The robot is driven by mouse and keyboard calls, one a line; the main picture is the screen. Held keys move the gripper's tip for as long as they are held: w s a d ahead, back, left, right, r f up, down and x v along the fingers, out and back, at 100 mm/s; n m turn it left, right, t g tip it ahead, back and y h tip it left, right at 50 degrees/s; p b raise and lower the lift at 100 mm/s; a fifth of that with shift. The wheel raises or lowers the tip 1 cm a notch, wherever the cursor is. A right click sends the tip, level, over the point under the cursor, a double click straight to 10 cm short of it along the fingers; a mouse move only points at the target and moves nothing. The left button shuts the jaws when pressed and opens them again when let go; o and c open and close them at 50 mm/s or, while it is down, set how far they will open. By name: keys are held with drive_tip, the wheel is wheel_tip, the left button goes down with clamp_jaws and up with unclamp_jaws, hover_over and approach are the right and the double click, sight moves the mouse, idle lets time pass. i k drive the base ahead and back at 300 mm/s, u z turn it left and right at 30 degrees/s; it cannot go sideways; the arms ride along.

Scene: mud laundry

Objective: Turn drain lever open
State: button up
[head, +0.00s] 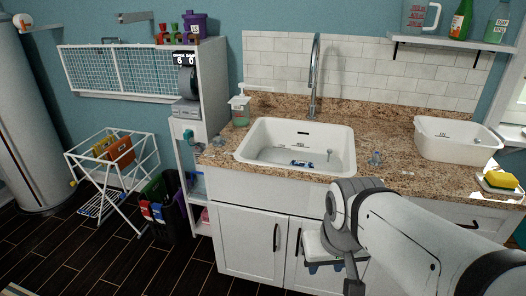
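I cannot clearly make out a drain lever. The white sink (254,133) is set in the granite counter, with a small blue-and-white item (301,163) on its floor and a small upright piece (328,155) near it. A teal fitting (188,135) shows at the left, beside the shelf unit. My gripper (326,267) is low in front of the cabinet doors, below the counter edge and apart from the sink. Its fingers are small and partly hidden by my arm, so I cannot tell whether it is open or shut.
A tall faucet (313,80) stands behind the sink, a soap dispenser (239,110) at its left. A white basin (456,141) and a yellow sponge (500,180) are on the right. A drying rack (113,167) stands on the floor at left.

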sight(218, 137)
drive_tip(key=u, duration=1.15)
drive_tip(key=i, duration=0.95)
drive_tip(key=z, duration=1.8)
drive_tip(key=i, duration=1)
drive_tip(key=u, duration=0.05)
